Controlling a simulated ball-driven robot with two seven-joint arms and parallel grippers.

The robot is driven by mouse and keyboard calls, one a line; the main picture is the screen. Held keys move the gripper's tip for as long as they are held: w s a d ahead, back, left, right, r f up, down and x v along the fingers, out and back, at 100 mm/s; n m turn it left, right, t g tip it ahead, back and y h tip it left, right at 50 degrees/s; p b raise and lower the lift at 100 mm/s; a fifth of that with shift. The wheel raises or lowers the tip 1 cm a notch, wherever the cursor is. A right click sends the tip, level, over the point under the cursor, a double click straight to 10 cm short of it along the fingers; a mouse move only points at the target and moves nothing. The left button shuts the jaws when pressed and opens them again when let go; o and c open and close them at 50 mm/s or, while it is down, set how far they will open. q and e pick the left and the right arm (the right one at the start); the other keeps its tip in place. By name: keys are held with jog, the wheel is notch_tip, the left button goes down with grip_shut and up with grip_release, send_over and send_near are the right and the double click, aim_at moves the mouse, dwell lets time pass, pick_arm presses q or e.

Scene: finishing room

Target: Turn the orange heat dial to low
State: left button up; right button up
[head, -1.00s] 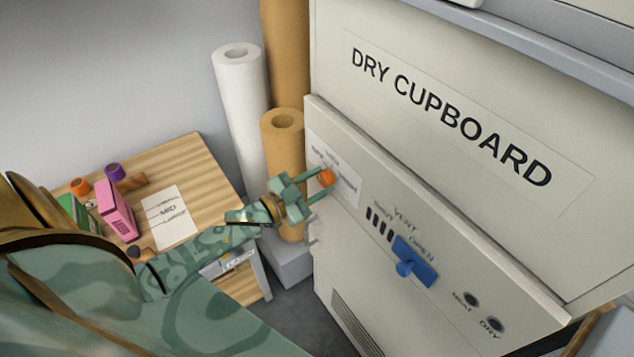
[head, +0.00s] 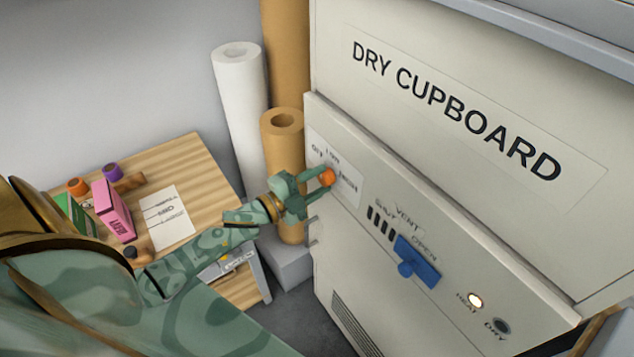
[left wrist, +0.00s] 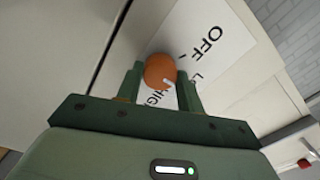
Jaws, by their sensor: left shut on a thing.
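The orange heat dial (head: 327,177) sits on a white label plate (head: 348,186) at the left of the dry cupboard's panel. In the left wrist view the dial (left wrist: 160,70) lies between the fingers, with a small white mark on its face. OFF and part of HIGH are readable on the plate (left wrist: 207,45); the low marking is partly cut off. My left gripper (head: 318,182) is shut on the dial, one finger on each side, also in the left wrist view (left wrist: 160,82). The heat lamp (head: 475,300) is lit. My right gripper is not in view.
A blue vent slider (head: 416,262) and a dark dry lamp (head: 502,326) are on the same panel. Paper rolls (head: 283,150) stand close behind my left gripper. A wooden table (head: 190,160) with small items is at the left.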

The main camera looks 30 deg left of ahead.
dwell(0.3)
pick_arm(q)
jog(key=o, duration=1)
jog(key=b+v, duration=0.1)
jog(key=v, duration=1.5)
jog(key=shift+s+f+b, duration=0.1)
jog(key=shift+s+b, duration=0.1)
jog(key=shift+b, duration=0.15)
